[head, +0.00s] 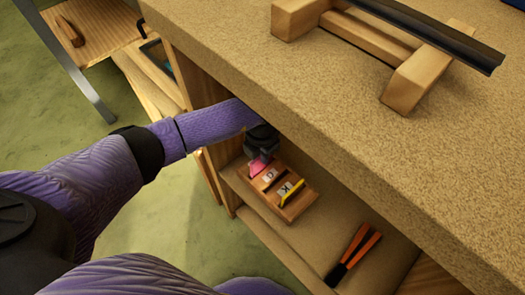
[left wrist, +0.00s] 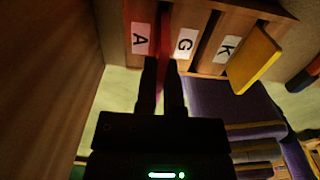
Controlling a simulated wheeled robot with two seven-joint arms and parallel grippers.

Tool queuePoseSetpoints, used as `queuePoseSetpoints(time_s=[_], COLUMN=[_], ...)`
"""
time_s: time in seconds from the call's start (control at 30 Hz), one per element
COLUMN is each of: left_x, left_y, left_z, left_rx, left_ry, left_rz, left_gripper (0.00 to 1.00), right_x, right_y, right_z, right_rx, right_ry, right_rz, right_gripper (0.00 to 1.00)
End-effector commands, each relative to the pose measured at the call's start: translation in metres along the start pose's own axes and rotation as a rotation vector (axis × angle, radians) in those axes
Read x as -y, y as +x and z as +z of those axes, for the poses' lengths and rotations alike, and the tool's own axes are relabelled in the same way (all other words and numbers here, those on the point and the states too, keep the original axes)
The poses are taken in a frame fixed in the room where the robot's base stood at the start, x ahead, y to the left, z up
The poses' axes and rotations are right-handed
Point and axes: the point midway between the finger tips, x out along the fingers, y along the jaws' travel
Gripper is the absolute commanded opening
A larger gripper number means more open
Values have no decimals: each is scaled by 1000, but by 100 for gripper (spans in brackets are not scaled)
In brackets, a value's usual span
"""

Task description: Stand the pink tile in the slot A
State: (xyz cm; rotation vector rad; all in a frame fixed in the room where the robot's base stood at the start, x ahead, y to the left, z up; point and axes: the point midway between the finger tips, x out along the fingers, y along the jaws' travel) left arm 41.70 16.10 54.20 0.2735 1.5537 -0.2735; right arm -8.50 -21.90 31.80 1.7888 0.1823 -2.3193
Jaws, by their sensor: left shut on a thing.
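The pink tile (head: 257,167) is in my left gripper (head: 262,147), at the left end of a wooden slotted rack (head: 305,203) on the shelf under the bench top. In the left wrist view, my left gripper (left wrist: 162,68) is shut on the pink tile (left wrist: 164,42), which is edge-on at the rack between the A label (left wrist: 140,40) and the G label (left wrist: 184,43). I cannot tell how deep it sits. A yellow tile (left wrist: 256,58) leans in the rack beside the K label (left wrist: 227,49). My right gripper is not in view.
The bench top edge (head: 280,140) overhangs the shelf close to my left arm. An orange-and-black tool (head: 354,255) lies on the shelf right of the rack. A wooden stand with a dark bar (head: 430,35) is on the bench top.

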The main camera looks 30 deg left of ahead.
Motion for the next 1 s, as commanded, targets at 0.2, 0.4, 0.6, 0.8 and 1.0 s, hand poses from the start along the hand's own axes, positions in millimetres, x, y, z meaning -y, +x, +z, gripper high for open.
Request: queuePoseSetpoints(time_s=[0.2, 0.4, 0.6, 0.8, 1.0], left_x=[0, 0, 0, 0, 0], left_y=[6, 11, 16, 18, 18], left_z=[0, 0, 0, 0, 0], left_rx=[0, 0, 0, 0, 0], left_ry=[0, 0, 0, 0, 0], left_rz=[0, 0, 0, 0, 0], left_gripper=[0, 0, 0, 22, 51], right_x=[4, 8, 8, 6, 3], right_y=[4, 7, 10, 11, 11], right_z=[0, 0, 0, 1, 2], right_rx=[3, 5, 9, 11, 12], right_ry=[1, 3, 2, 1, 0], right_rz=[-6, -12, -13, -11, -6], right_gripper=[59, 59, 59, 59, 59])
